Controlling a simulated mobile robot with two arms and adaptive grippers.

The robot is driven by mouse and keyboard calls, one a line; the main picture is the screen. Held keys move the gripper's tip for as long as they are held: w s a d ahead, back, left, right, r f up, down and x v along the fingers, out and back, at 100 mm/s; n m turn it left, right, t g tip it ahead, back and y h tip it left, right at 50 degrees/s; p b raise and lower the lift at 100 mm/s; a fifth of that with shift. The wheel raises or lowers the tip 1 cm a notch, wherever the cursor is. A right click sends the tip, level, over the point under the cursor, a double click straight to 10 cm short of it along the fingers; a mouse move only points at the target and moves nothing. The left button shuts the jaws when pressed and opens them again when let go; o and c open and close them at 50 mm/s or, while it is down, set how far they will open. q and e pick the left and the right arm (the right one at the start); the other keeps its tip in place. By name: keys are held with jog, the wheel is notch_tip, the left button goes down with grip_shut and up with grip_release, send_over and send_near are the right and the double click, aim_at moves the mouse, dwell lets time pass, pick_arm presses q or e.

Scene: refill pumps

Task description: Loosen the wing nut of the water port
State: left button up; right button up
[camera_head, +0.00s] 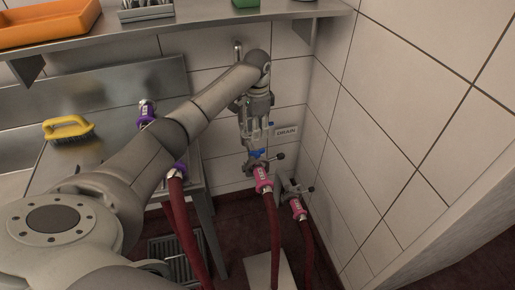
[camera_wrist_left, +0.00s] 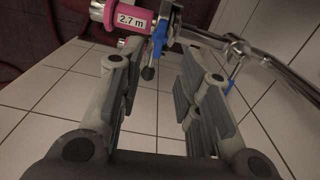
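My left gripper (camera_head: 257,138) reaches down by the wall pipework, beside the DRAIN sign (camera_head: 287,131). In the left wrist view its two fingers (camera_wrist_left: 160,62) are apart with nothing clamped between them. A pink hose coupling (camera_head: 262,178) with a blue part (camera_head: 257,154) above it sits just below the fingertips. The wrist view shows this coupling (camera_wrist_left: 128,18), labelled 2.7 m, beyond the left finger, and a blue lever (camera_wrist_left: 158,38) beyond the finger gap. A dark-tipped rod (camera_wrist_left: 148,72) shows near the left finger. I cannot make out which part is the wing nut. My right gripper is not in view.
A second pink coupling (camera_head: 298,208) sits lower right near the corner. Red hoses (camera_head: 275,235) hang below. A chrome pipe (camera_wrist_left: 285,72) runs along the right of the wrist view. A yellow brush (camera_head: 68,129) lies on the counter. A shelf (camera_head: 200,16) crosses above.

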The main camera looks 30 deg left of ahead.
aim_at(257, 150)
pick_arm(q)
notch_tip(257, 150, down, 9)
jog(key=shift+f, duration=0.15)
jog(key=shift+c, duration=0.2)
grip_shut()
